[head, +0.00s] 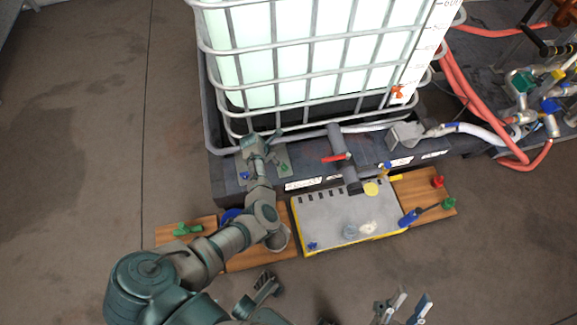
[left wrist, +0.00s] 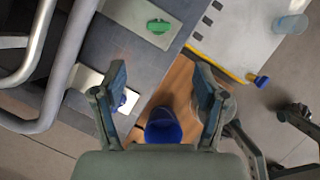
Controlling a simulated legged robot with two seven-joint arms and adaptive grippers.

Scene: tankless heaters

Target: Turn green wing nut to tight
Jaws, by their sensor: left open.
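The green wing nut (head: 284,168) sits on a light metal plate on the dark base below the tank. It also shows in the left wrist view (left wrist: 159,26), near the top, ahead of the fingertips. My left gripper (head: 262,141) is over the plates at the base; in the left wrist view (left wrist: 160,82) its fingers are spread with nothing between them. A blue wing nut (head: 244,176) is on the plate to the left, partly hidden by a finger in the left wrist view (left wrist: 122,100). My right gripper (head: 404,306) is at the bottom edge, fingers apart and empty.
A caged white tank (head: 310,45) stands behind. A grey pipe with a red-handled valve (head: 338,157) stands right of the nut. In front are a grey-topped yellow case (head: 325,212), wooden boards (head: 415,187) and a blue cup (left wrist: 163,125). Floor at left is clear.

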